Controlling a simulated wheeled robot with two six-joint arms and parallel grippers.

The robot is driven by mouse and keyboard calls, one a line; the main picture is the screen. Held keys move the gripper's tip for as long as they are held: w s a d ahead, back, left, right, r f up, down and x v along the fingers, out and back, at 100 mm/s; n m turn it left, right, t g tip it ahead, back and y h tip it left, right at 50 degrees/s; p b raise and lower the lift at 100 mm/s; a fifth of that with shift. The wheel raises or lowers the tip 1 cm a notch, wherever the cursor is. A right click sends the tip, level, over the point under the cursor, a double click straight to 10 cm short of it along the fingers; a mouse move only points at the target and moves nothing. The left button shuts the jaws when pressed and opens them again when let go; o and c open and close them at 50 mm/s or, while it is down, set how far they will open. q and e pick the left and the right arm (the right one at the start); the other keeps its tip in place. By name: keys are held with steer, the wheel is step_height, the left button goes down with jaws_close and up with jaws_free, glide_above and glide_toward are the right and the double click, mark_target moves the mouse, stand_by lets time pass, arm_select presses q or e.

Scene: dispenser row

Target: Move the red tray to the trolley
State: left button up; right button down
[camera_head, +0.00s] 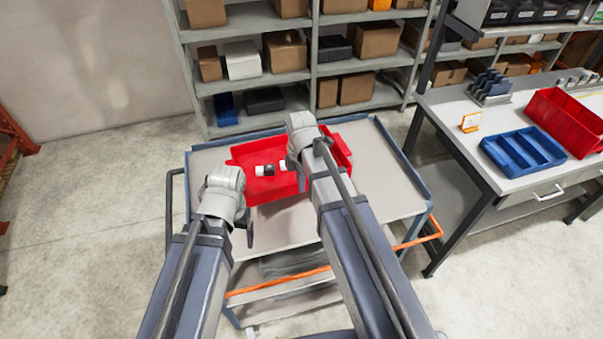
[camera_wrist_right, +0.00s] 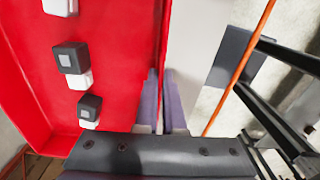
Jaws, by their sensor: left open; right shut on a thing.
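The red tray (camera_head: 262,151) is over the top of the trolley (camera_head: 385,175), towards its back; I cannot tell whether it rests fully on it. Small black-and-white items (camera_head: 265,170) lie inside the tray. My right gripper (camera_wrist_right: 160,100) is shut on the near wall of the red tray (camera_wrist_right: 110,20), one finger on each side. In the head view my right wrist and arm cover part of the tray. My left gripper (camera_head: 246,222) is open and empty, just in front of the tray's near left side, above the trolley top.
A workbench (camera_head: 455,105) stands at right with a blue divided tray (camera_head: 522,150), another red bin (camera_head: 565,120) and a small orange-framed sign (camera_head: 470,122). Shelves with boxes (camera_head: 375,40) stand behind the trolley. The trolley's right side is bare. Open floor (camera_head: 90,220) lies left.

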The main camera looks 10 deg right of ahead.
steer(key=shift+m, duration=0.4)
steer(key=d+f+b, duration=0.1)
steer(key=f+b, duration=0.2)
steer(key=d+f+b, duration=0.1)
steer(key=f+b, duration=0.1)
steer(key=b, duration=0.1)
steer(key=d+f+b, duration=0.1)
steer(key=f+b, duration=0.2)
steer(key=shift+s+d+f, duration=0.15)
steer(key=shift+d+f, duration=0.15)
stand_by(0.3)
steer(key=shift+f+b, duration=0.2)
steer(key=shift+b, duration=0.2)
steer(key=c, duration=1)
jaws_free()
steer(key=shift+r, duration=0.15)
step_height(320, 180, up, 12)
steer(key=p, duration=1.3)
steer(key=s+a+m, duration=0.4)
steer(key=m, duration=0.1)
steer(key=s+a+m, duration=0.4)
steer(key=s, duration=0.1)
steer(key=s+a+m+h, duration=0.1)
steer(key=s+a+m, duration=0.3)
steer(key=m, duration=0.1)
steer(key=shift+s+a+r+m+b, duration=0.1)
steer(key=shift+s+a+m+b, duration=0.1)
steer(key=shift+a+m+b, duration=0.1)
